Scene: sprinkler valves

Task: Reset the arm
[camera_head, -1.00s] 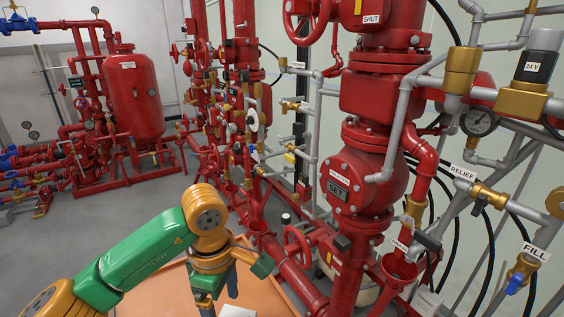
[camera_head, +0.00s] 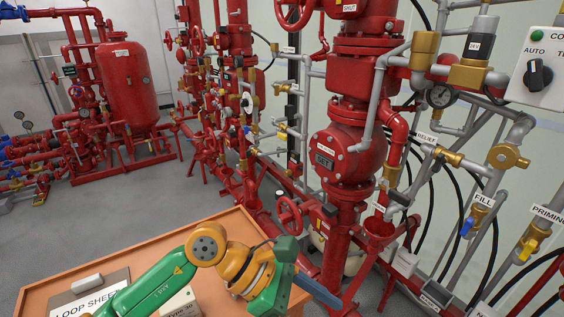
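My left arm, green and orange, comes in from the lower left over an orange table. Its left gripper (camera_head: 304,283) is at the bottom centre, beyond the orange wrist, with grey-blue fingers pointing right. The fingers overlap in this view, so I cannot tell whether they are open or shut. No object shows in it. It appears in front of the lower red pipes, and I cannot tell the gap. My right arm and gripper are not in view.
The orange table (camera_head: 222,224) bears a sheet labelled LOOP SHEET (camera_head: 88,307) and a pale box (camera_head: 180,306). A large red valve body (camera_head: 345,160) with pipes stands at centre right. A red tank (camera_head: 128,88) stands at left. Grey floor (camera_head: 105,215) is open between.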

